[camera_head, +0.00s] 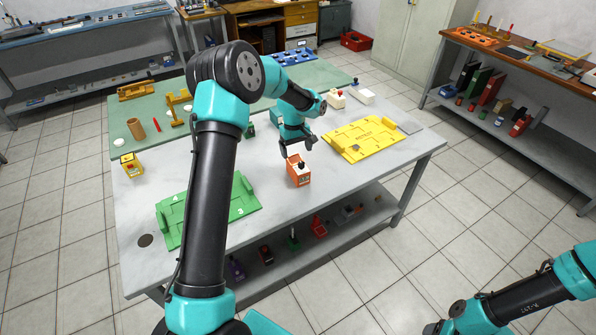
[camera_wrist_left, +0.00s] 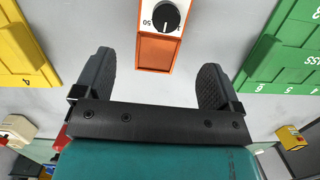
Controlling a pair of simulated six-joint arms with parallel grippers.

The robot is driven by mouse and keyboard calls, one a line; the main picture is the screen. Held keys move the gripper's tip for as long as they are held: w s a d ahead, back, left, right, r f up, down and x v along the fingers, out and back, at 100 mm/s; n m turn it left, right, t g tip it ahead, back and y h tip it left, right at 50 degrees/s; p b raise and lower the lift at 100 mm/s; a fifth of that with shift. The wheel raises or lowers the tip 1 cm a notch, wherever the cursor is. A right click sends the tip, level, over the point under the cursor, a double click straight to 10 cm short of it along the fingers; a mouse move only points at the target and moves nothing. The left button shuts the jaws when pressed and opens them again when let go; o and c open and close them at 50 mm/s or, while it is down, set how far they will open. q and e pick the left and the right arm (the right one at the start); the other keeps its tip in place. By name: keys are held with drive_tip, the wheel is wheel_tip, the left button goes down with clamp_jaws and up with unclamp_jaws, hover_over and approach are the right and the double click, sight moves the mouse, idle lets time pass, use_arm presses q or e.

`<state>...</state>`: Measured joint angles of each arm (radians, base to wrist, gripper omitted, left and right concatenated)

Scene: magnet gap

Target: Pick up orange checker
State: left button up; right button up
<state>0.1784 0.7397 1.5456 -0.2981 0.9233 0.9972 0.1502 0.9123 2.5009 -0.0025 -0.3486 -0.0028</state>
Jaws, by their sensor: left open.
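The orange checker (camera_head: 299,174) is a small orange box with a white label face and a black knob on top. It stands on the grey table in front of my left gripper (camera_head: 297,148). In the left wrist view the checker (camera_wrist_left: 156,52) shows its white dial face, black knob and orange edge, at the top between the fingers. My left gripper (camera_wrist_left: 158,80) is open, with one dark finger on each side and the checker a little beyond the fingertips; no contact shows. In the head view the fingers partly overlap the checker's top. My right gripper is out of view.
A yellow board (camera_head: 366,138) lies to the right and a green board (camera_head: 172,222) to the left. A yellow box (camera_head: 132,165) stands at the table's left edge. Bare table surrounds the checker.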

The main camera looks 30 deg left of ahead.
sight(298, 170)
use_arm(q)
drive_tip(key=shift+s+d+f, duration=0.1)
drive_tip(key=shift+d+f, duration=0.05)
drive_tip(key=shift+f, duration=1.1)
drive_tip(key=shift+f, duration=0.1)
drive_tip(key=shift+s+d+f, duration=0.1)
drive_tip(key=shift+d+f, duration=0.1)
drive_tip(key=shift+f, duration=1.05)
drive_tip(key=shift+s+d+f, duration=0.1)
drive_tip(key=shift+d+f, duration=0.1)
drive_tip(key=shift+f, duration=1.05)
drive_tip(key=shift+c, duration=0.3)
drive_tip(key=c, duration=1.1)
drive_tip(key=shift+r, duration=0.2)
drive_tip(key=shift+c, duration=0.2)
